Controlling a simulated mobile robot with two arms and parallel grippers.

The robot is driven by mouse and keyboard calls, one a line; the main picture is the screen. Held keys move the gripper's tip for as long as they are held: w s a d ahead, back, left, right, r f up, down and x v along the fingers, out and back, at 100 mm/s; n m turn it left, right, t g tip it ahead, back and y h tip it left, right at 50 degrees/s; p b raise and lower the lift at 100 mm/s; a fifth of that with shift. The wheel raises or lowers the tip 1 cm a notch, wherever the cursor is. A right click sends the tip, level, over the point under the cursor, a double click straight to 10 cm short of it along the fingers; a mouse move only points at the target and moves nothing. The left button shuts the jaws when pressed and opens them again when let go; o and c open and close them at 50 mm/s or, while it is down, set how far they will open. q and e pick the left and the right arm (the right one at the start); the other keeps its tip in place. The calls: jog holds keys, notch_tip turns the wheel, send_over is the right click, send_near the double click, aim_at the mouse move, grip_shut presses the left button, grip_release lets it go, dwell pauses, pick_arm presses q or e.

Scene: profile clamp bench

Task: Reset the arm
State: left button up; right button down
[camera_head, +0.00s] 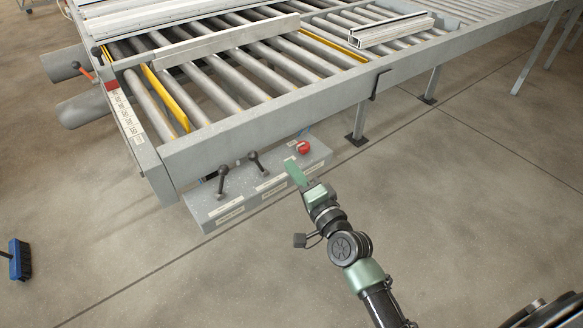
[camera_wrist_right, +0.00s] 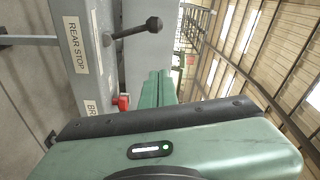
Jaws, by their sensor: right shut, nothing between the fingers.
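My right gripper (camera_head: 293,170) is green and shut, with nothing between its fingers. In the head view it points up-left at the front of the grey control box (camera_head: 262,188), close to the red knob (camera_head: 303,147). I cannot tell whether it touches the box. In the right wrist view its closed fingers (camera_wrist_right: 157,88) show beside the red knob (camera_wrist_right: 122,101) and a black ball-ended lever (camera_wrist_right: 154,24). My left gripper is not in view.
Two black levers (camera_head: 223,179) (camera_head: 256,161) stand on the box under the roller conveyor (camera_head: 270,118). Profiles (camera_head: 391,31) lie on the rollers. A blue brush (camera_head: 19,260) is at the far left. The floor in front is clear.

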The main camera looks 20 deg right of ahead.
jog(key=s+f+n+g+h, duration=0.1)
jog(key=s+f+n+g, duration=0.2)
jog(key=f, duration=0.9)
jog(key=s+f+n+g, duration=0.15)
jog(key=s+f, duration=0.35)
jog(key=f, duration=0.6)
jog(key=s+f+n+g+h, duration=0.15)
jog(key=s+f+g, duration=0.25)
jog(key=f, duration=0.8)
jog(key=s+d+f+n+g, duration=0.3)
jog(key=s+f+n+g, duration=0.1)
jog(key=s+f, duration=0.95)
jog(key=s+d+f+n+g, duration=0.1)
jog(key=s+f, duration=0.1)
jog(key=s, duration=0.5)
jog(key=s+d+f+n+g+h, duration=0.1)
jog(key=s+f+n+g, duration=0.1)
jog(key=s, duration=0.6)
jog(key=s+d+f+n+g, duration=0.1)
jog(key=s+d+f+n, duration=0.1)
jog(key=s, duration=0.6)
jog(key=shift+s+f, duration=0.25)
jog(key=shift+f, duration=0.5)
